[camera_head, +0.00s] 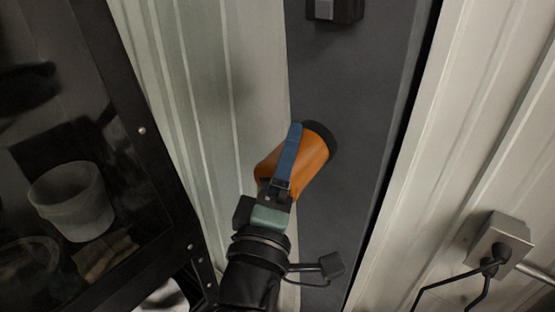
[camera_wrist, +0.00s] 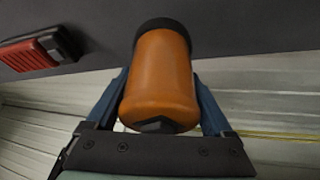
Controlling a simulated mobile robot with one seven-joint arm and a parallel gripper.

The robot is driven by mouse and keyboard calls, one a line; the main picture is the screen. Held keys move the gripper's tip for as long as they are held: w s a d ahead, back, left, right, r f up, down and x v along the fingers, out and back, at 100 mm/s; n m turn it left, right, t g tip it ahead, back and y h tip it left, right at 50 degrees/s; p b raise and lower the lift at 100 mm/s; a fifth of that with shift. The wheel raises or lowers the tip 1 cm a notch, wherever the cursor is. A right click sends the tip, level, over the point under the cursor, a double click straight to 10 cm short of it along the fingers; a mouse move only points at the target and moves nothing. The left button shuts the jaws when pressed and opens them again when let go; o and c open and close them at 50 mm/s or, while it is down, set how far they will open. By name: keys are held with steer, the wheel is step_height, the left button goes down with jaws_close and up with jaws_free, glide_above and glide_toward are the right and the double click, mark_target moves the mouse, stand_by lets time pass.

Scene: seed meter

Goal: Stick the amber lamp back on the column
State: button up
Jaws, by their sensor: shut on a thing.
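The amber lamp (camera_head: 309,160) is an orange cylinder with a black base ring. It also shows in the wrist view (camera_wrist: 160,80). My gripper (camera_head: 292,152) has blue fingers, one on each side of the lamp, and is shut on it; the fingers also show in the wrist view (camera_wrist: 160,100). The dark grey column (camera_head: 350,75) stands behind the lamp. The lamp's black end points toward the column face and appears at or very near it. I cannot tell whether they touch.
A black device (camera_head: 335,9) is mounted higher on the column; in the wrist view a red and black device (camera_wrist: 40,50) is on the dark surface. A dark cabinet with a white pot (camera_head: 72,200) stands left. A grey socket box with cables (camera_head: 499,245) is on the right wall.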

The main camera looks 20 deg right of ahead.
steer(key=shift+w+d+r+p, duration=0.2)
steer(key=shift+w+d+p, duration=0.2)
steer(key=shift+w+d, duration=0.45)
steer(key=shift+w+d+r+p, duration=0.2)
steer(key=shift+w+d+p, duration=0.2)
steer(key=shift+w+d, duration=0.45)
steer(key=shift+d, duration=0.45)
steer(key=o, duration=1.2)
steer(key=shift+s+f, duration=0.1)
steer(key=shift+s, duration=0.05)
steer(key=shift+s+a+f, duration=0.15)
steer(key=shift+s+a, duration=0.05)
steer(key=shift+w+a+r+b+v, duration=0.15)
steer(key=shift+a+b+v, duration=0.4)
steer(key=shift+v, duration=2.55)
steer(key=shift+w+a+r+b+v, duration=0.2)
steer(key=shift+b+v, duration=0.65)
steer(key=shift+v, duration=2.25)
steer(key=shift+w+a+b+v, duration=0.25)
steer(key=shift+a+b+v, duration=0.35)
steer(key=shift+v, duration=2.5)
